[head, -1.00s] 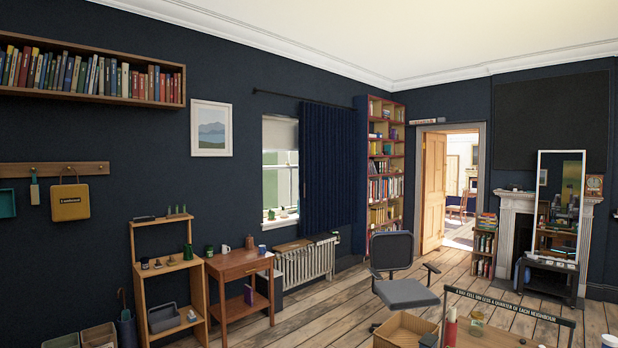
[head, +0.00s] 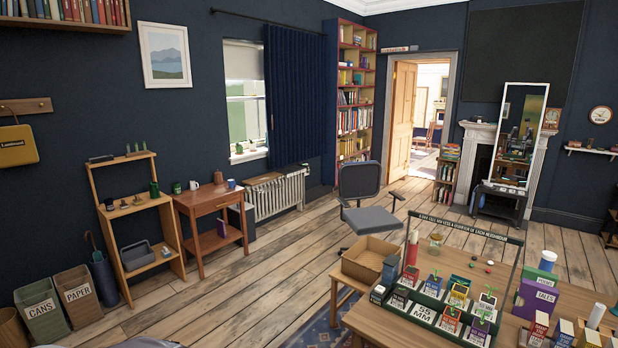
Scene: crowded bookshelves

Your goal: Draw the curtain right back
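A dark blue curtain (head: 294,95) hangs from a dark rod (head: 265,20) on the far wall in the head view. It is bunched at the right of the window (head: 244,100) and hangs past the window's right side. The left part of the window shows uncovered, with a pale blind at its top. Whether the curtain still covers some of the glass, I cannot tell. Neither of my grippers is in view.
A radiator (head: 275,194) and a small wooden desk (head: 211,205) stand below the window. An office chair (head: 366,200) stands on the floor to their right. A crowded table (head: 400,328) fills the lower right. Bare floorboards (head: 262,245) lie between.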

